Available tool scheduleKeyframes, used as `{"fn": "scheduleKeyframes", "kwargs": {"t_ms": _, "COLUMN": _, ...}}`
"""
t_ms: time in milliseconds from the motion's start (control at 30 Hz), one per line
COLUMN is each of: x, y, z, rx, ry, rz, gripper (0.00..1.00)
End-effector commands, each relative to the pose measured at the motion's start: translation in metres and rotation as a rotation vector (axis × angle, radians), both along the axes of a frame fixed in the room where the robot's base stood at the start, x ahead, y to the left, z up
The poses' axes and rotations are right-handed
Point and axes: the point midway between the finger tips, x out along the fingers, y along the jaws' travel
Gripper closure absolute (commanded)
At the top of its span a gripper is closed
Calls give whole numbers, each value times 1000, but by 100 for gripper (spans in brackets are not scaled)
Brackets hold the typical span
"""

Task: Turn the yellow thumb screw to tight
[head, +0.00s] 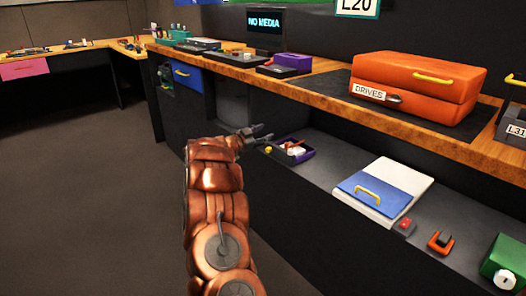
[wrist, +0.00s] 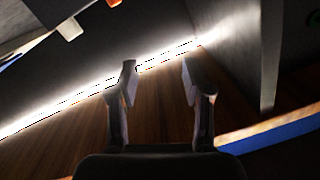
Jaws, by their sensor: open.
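A small yellow piece (head: 268,149), which looks like the thumb screw, shows in the head view at the left end of a purple panel (head: 298,158) with a white ball. It is too small to tell how it is turned. My gripper (head: 262,134) is close by, just above and left of the yellow piece in the picture; I cannot tell the gap in depth. In the wrist view my gripper (wrist: 160,80) is open, with nothing between its fingers. The yellow piece does not show clearly in the wrist view.
The panel sits on a dark lower shelf under a wooden counter (head: 330,95), whose edge is close to my gripper. A blue-and-white binder (head: 388,188) lies on the shelf to the right. An orange case (head: 420,85) stands on the counter. The floor at left is clear.

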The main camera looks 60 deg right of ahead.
Motion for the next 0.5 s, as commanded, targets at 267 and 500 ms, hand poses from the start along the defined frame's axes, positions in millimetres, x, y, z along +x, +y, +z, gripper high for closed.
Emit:
{"fn": "scheduleKeyframes", "kwargs": {"t_ms": 267, "x": 15, "y": 1, "z": -6, "rx": -23, "ry": 251, "rz": -53, "gripper": 51}}
{"fn": "scheduleKeyframes", "kwargs": {"t_ms": 500, "x": 31, "y": 15, "z": -45, "rx": 19, "ry": 459, "rz": -73, "gripper": 51}}
